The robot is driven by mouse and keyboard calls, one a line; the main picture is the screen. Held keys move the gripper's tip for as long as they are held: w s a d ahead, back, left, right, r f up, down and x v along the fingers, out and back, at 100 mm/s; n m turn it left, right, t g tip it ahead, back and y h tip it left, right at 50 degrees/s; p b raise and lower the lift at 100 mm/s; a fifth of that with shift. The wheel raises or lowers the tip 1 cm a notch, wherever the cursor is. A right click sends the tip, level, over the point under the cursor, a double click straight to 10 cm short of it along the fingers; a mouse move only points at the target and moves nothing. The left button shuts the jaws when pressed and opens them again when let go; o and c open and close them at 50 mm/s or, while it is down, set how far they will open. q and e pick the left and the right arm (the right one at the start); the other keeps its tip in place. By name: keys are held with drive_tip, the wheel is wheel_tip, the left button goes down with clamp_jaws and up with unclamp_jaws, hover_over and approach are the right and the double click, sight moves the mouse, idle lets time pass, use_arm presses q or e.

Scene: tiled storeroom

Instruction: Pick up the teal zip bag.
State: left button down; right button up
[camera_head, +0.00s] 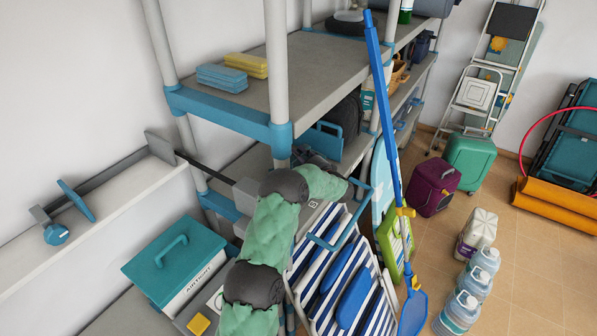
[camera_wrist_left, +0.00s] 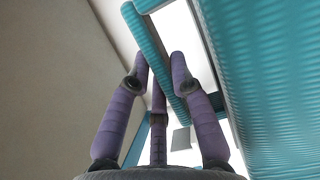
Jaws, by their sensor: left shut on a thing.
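The teal zip bag (camera_head: 322,138) stands on the shelf below the top one in the head view, with an opening under its handle. In the left wrist view its ribbed teal side (camera_wrist_left: 270,80) fills the right, and a narrow teal strip (camera_wrist_left: 146,38), apparently its handle, runs between my fingers. My left gripper (camera_head: 313,159) is small and partly hidden behind my green-sleeved wrist, just in front of the bag. Its purple fingers (camera_wrist_left: 158,60) are closed around the strip in the wrist view. My right gripper is not in view.
A shelf board (camera_head: 290,75) with yellow and blue sponges is above, and a grey post (camera_head: 277,70) stands left of the bag. A blue pole (camera_head: 385,100) leans at the right. Striped folded chairs (camera_head: 345,270) and a teal-lidded box (camera_head: 175,260) are below.

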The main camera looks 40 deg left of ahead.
use_arm(q)
drive_tip(key=shift+r, duration=0.35)
